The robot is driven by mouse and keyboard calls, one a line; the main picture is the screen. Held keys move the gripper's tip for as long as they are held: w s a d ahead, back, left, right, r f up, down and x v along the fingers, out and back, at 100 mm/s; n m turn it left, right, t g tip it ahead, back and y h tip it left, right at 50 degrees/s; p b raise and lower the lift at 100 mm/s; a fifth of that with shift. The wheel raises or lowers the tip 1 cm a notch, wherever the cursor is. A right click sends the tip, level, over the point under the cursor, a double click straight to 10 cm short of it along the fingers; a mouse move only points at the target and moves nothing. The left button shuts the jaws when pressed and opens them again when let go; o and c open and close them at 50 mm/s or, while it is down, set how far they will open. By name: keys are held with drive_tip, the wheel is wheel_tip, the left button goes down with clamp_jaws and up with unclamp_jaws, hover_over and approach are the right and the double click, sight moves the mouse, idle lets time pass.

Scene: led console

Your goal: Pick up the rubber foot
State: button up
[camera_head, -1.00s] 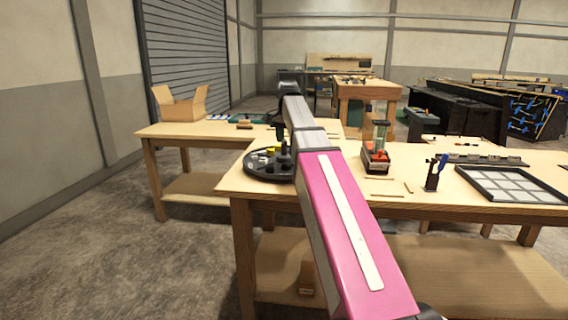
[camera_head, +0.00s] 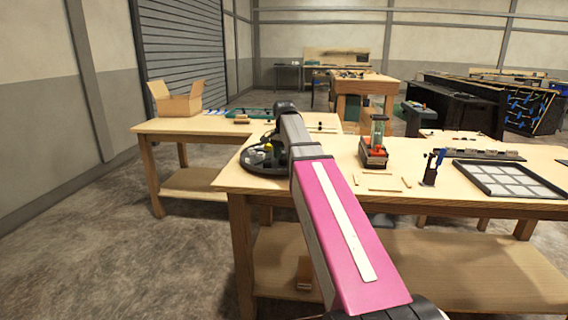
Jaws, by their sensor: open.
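My arm reaches forward over the front workbench, and its dark wrist end is above a round dark tray (camera_head: 250,165) at the bench's left end. My gripper (camera_head: 274,139) shows only as a small dark part at the left edge of the arm, low over the tray; it is open, and its fingertips are mostly hidden. Several small dark pieces, a yellow one and a pale one stand on the tray. I cannot tell which of them is the rubber foot; it may be among the dark pieces or hidden behind my arm.
A red-based device with a clear column (camera_head: 376,145) stands right of my arm. Thin wooden strips lie near it. A blue-and-black clamp-like tool (camera_head: 432,168) and a black-framed grid tray (camera_head: 510,180) are farther right. An open cardboard box (camera_head: 177,98) sits on the left table.

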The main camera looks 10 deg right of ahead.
drive_tip(key=shift+f, duration=0.8)
drive_tip(key=c, duration=0.7)
drive_tip(key=shift+r, duration=0.1)
